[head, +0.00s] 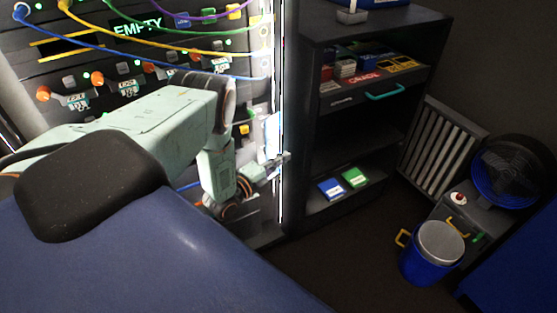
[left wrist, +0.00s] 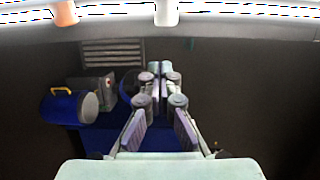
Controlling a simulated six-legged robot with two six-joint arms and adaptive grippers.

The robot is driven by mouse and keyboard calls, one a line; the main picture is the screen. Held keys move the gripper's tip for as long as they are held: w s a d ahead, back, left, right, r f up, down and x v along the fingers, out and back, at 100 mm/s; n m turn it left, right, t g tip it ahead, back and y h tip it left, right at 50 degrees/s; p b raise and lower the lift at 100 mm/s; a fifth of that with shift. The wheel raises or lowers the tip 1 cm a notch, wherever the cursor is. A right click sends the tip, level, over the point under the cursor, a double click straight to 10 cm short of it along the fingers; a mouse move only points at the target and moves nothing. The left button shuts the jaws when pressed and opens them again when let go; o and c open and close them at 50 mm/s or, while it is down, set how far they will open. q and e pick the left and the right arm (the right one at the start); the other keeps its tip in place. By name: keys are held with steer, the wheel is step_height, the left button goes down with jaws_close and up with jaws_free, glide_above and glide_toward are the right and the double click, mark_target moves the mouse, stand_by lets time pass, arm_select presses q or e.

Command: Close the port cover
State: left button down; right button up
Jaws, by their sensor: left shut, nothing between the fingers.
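The lit panel (head: 60,72) stands at the left in the head view, with cables, knobs and an "EMPTY" display. A pale upright plate (head: 271,132) at the panel's right edge may be the port cover; I cannot tell for sure, nor how far open it is. My left gripper (head: 284,159) is shut and empty, its tips just below this plate by the bright edge strip. I cannot tell whether they touch. In the left wrist view the gripper's fingers (left wrist: 160,70) meet with nothing between them. My right gripper is not in view.
A dark shelf unit (head: 340,125) stands right of the panel, with an open drawer with a teal handle (head: 385,92) and blue and green boxes below. A blue bucket (head: 425,268), a fan (head: 510,170) and a radiator (head: 440,150) are further right. The floor between is clear.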

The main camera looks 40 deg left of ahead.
arm_select(q)
steer(key=s+a+p, duration=0.2)
steer(key=s+a, duration=0.2)
steer(key=s, duration=0.5)
steer(key=d+n+y, duration=0.3)
steer(key=d+y, duration=0.2)
steer(key=d, duration=0.2)
steer(key=w+a+b, duration=0.3)
steer(key=w+a, duration=0.2)
steer(key=w, duration=0.4)
steer(key=shift+a+r, duration=0.2)
steer(key=shift+a, duration=0.2)
